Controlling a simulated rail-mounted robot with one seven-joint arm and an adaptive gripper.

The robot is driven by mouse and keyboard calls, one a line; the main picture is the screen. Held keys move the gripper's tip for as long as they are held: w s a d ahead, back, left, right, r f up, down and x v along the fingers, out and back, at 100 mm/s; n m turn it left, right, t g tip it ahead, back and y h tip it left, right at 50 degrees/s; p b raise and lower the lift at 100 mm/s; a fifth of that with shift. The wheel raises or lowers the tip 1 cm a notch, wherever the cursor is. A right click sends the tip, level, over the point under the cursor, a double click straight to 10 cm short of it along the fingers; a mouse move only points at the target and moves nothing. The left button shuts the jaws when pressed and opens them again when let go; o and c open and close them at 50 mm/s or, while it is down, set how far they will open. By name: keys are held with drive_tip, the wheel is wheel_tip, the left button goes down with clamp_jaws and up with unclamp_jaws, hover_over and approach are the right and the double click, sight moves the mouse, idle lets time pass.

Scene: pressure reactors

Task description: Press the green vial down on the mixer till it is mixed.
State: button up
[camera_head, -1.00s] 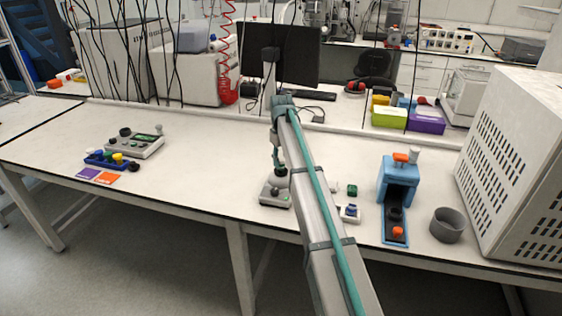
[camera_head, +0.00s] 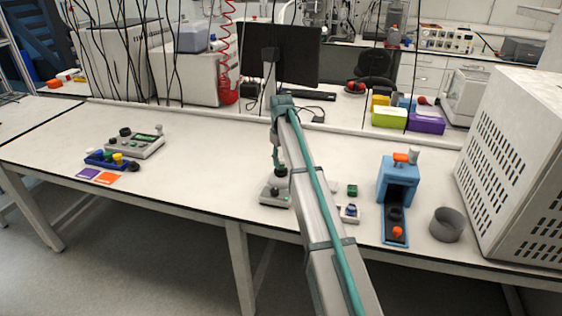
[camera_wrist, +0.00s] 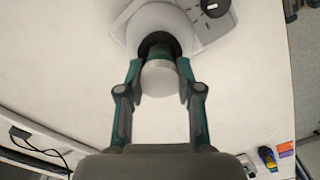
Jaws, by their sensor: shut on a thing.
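The mixer (camera_head: 274,196) is a small grey-white device with a black cup on top, standing on the table left of my arm in the head view. In the wrist view its pale body (camera_wrist: 140,22) and a black knob lie beyond my fingers. My gripper (camera_wrist: 160,72) is shut on the green vial (camera_wrist: 160,53), with one finger on each side. The vial's pale round end faces the camera, and its far end is at the mixer's black cup. How deep it sits is hidden. In the head view my arm hides most of the gripper and vial.
A blue press-like device (camera_head: 398,185) and a grey cup (camera_head: 447,224) stand to the right. A small green item (camera_head: 352,190) is right of my arm. A control box (camera_head: 135,142) and blue rack (camera_head: 107,159) are at left. The table between them and the mixer is clear.

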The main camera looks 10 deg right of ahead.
sight(281, 159)
drive_tip(key=shift+r, duration=0.1)
idle(0.5)
drive_tip(key=shift+r+p, duration=2.05)
drive_tip(key=shift+r, duration=1.35)
